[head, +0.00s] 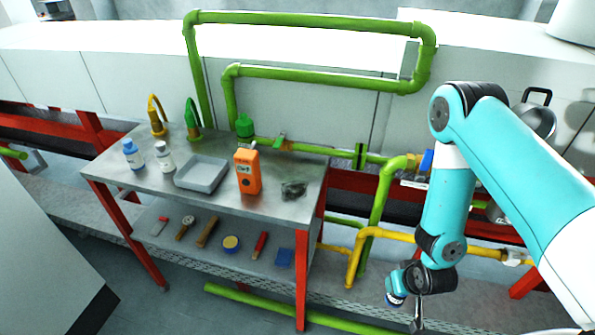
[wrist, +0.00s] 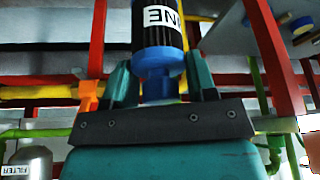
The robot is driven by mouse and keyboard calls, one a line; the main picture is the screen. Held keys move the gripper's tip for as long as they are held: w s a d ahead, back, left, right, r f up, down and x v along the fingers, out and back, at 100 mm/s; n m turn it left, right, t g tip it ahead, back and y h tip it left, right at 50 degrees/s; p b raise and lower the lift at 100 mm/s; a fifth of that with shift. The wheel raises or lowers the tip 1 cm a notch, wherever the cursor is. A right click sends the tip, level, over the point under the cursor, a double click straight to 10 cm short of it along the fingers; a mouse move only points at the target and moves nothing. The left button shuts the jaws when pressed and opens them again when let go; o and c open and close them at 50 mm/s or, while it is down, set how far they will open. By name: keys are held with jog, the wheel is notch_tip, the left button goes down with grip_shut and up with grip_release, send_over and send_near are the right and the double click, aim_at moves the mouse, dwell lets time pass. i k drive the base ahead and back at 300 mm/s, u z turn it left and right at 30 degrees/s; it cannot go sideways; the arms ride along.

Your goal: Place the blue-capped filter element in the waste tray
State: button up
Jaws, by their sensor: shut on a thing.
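The blue-capped filter element, a dark pleated cylinder with a white label and a blue end, is between the fingers of my gripper (wrist: 160,85) in the wrist view. The filter element (wrist: 158,36) is gripped at its blue end, and its far end is cut off by the frame. In the head view my gripper (head: 407,292) hangs low at the right, well away from the table; a small blue and white part of the filter element (head: 395,299) shows there. The waste tray, a shallow grey tray (head: 201,187), sits on the metal table top and looks empty.
On the table (head: 130,180), a blue-capped bottle (head: 132,155) and a white bottle (head: 164,158) stand left of the tray. An orange device (head: 247,172) and a dark crumpled item (head: 293,190) are right. Yellow pipes (head: 400,235) run behind my gripper.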

aim_at(203, 176)
jog(key=u, duration=2.75)
jog(key=i, duration=2.3)
jog(key=z, duration=2.2)
